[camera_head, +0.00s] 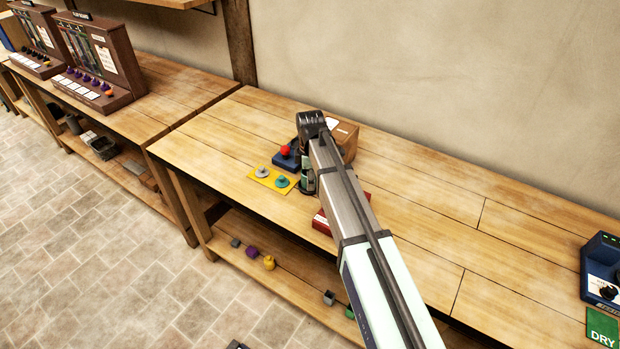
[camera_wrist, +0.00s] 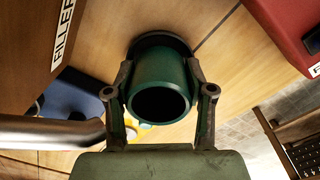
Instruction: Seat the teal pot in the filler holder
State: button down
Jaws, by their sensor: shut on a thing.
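The teal pot (camera_wrist: 158,88) is a round, open-mouthed cup between the two fingers of my gripper (camera_wrist: 160,70) in the wrist view. My gripper is shut on its sides. A dark round ring (camera_wrist: 161,42) shows just beyond the pot, against the wooden bench; I cannot tell whether the pot touches it. The filler (camera_wrist: 40,35) is a wooden box with a FILLER label, left of the pot; it also shows in the head view (camera_head: 347,138), partly behind my arm. In the head view my gripper (camera_head: 308,182) is mostly hidden by the arm.
A steel pipe (camera_wrist: 50,132) reaches in from the left, close to my gripper. A blue box with a red knob (camera_head: 285,151) and a yellow mat (camera_head: 261,180) with grey and teal round pieces stand left of it. A red box (camera_head: 322,222) stands nearer.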

jog(key=shift+f, duration=0.1)
jog(key=shift+r+p, duration=0.55)
jog(key=shift+r, duration=0.3)
dwell(0.8)
jog(key=shift+f+b, duration=0.3)
jog(key=shift+f, duration=0.55)
dwell(0.6)
jog(key=shift+r+p, duration=0.6)
jog(key=shift+r, duration=0.25)
dwell(0.7)
jog(key=shift+f+b, duration=0.35)
jog(key=shift+f, duration=0.55)
dwell(0.5)
jog(key=c, duration=0.7)
grip_release()
jog(key=shift+r, duration=0.1)
notch_tip(320, 180, up, 11)
jog(key=p, duration=0.6)
